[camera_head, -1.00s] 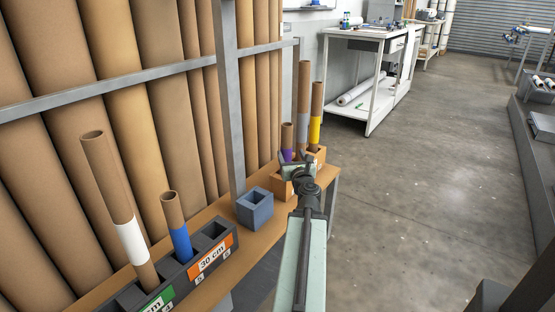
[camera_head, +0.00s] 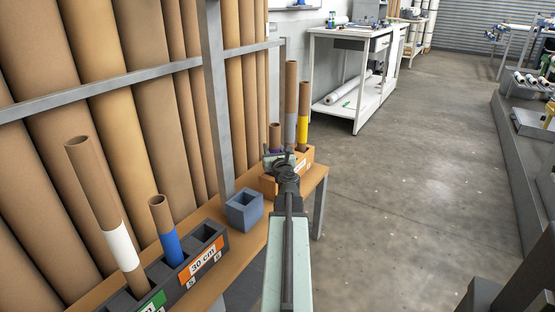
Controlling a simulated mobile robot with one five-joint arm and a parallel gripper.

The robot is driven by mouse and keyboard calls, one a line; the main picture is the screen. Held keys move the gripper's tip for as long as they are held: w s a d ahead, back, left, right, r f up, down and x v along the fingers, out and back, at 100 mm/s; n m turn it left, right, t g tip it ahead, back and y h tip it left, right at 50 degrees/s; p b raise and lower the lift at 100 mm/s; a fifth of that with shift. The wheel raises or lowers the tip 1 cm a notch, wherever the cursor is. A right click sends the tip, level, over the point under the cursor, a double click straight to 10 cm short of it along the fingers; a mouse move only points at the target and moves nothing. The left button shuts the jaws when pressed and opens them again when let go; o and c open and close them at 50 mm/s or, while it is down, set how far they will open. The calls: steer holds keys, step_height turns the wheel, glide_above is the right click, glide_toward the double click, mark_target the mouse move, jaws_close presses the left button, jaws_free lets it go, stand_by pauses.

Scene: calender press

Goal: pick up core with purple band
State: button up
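The core with the purple band (camera_head: 275,134) is a short brown tube standing upright in the orange-brown box (camera_head: 307,158) at the far end of the bench. Only its top part shows clearly; its purple band is mostly hidden behind my gripper. My gripper (camera_head: 278,157) is in front of this core, at the near left side of the box. Its fingers are small and partly hidden by the wrist, so I cannot tell whether they are open or touch the core. A grey-banded core (camera_head: 291,100) and a yellow-banded core (camera_head: 304,115) stand close behind it.
A blue-grey square holder (camera_head: 244,209) stands empty on the bench (camera_head: 262,232). A dark rack (camera_head: 215,262) nearer holds a white-banded core (camera_head: 118,240) and a blue-banded core (camera_head: 168,238). Large brown rolls (camera_head: 150,90) line the left. Open floor (camera_head: 410,180) lies right.

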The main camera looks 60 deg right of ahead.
jaws_close()
step_height(320, 180, up, 18)
steer(key=p, duration=1.8)
